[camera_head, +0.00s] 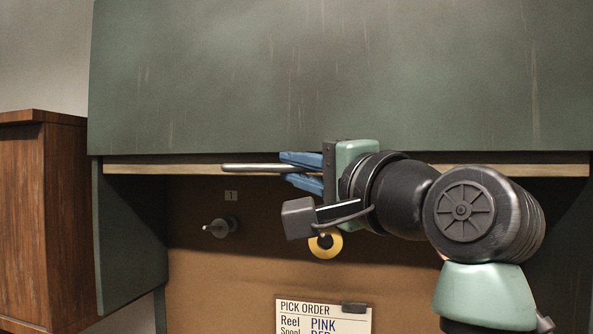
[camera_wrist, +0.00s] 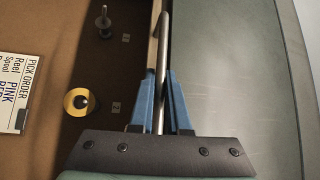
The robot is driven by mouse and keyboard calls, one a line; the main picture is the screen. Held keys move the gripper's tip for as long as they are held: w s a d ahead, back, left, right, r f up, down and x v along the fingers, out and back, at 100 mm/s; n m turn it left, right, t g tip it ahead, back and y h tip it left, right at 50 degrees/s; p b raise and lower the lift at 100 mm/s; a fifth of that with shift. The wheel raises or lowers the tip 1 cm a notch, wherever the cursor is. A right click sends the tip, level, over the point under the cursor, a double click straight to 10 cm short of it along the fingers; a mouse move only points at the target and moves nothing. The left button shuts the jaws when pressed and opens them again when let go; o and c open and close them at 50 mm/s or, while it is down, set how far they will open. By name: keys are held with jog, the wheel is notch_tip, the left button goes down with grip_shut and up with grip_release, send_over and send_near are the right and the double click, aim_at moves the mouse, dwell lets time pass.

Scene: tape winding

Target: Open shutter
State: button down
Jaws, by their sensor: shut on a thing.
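The shutter is a large grey-green panel (camera_head: 330,75) across the top of the head view, with a pale wooden strip (camera_head: 160,169) along its lower edge. A metal bar handle (camera_head: 250,168) runs along that edge. My gripper (camera_head: 290,172) is shut on the handle, with its blue fingers on either side of the bar. In the wrist view the bar (camera_wrist: 163,60) passes between the two blue fingertips (camera_wrist: 162,90), and the shutter panel (camera_wrist: 225,80) fills the right. My arm hides part of the lower edge and handle in the head view.
Below the shutter's edge is a brown back board with an empty-looking peg (camera_head: 218,228) under a number label. A yellow ring (camera_head: 325,244) hangs partly behind my wrist. A pick order card (camera_head: 322,315) is at the bottom. A wooden cabinet (camera_head: 45,215) stands at the left.

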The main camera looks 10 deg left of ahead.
jog(key=c, duration=0.9)
grip_release()
jog(key=shift+d, duration=0.1)
jog(key=shift+s+d+f+b, duration=0.2)
jog(key=shift+s+d+b, duration=0.1)
jog(key=shift+b, duration=0.15)
jog(key=b+v, duration=0.6)
jog(key=v, duration=0.6)
jog(key=shift+s+r, duration=0.1)
jog(key=shift+r, duration=0.05)
jog(key=shift+a, duration=0.1)
